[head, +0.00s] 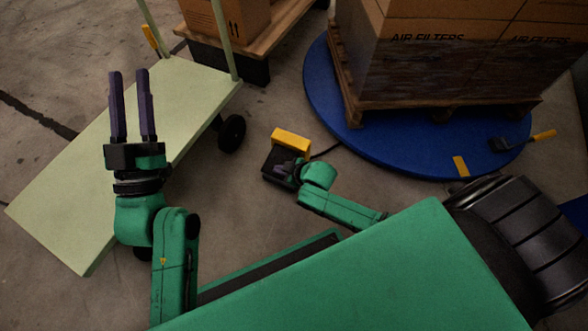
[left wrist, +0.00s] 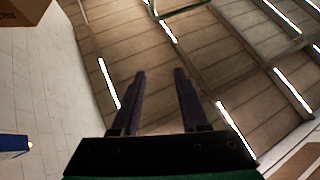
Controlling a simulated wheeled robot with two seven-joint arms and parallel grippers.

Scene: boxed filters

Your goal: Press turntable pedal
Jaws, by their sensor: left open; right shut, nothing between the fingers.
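The turntable (head: 323,97) is a round blue disc on the floor at the upper right, carrying a loaded pallet. The pedal (head: 291,140) shows a yellow plate with a dark base on the floor, left of the turntable. My right gripper (head: 285,168) is shut and empty, low over the near side of the pedal. Its fingers and wrist hide part of the dark base, and I cannot tell whether they touch it. My left gripper (head: 129,75) is open and empty above the pale green cart. In the left wrist view its fingers (left wrist: 160,72) point toward the ceiling.
A pale green flat cart (head: 70,190) with a black wheel stands at left. Cartons marked AIR FILTERS (head: 430,60) sit on a wooden pallet (head: 385,105) on the turntable. A dark tool with a yellow handle (head: 543,135) lies at its right edge. Another pallet with a carton (head: 235,18) stands behind.

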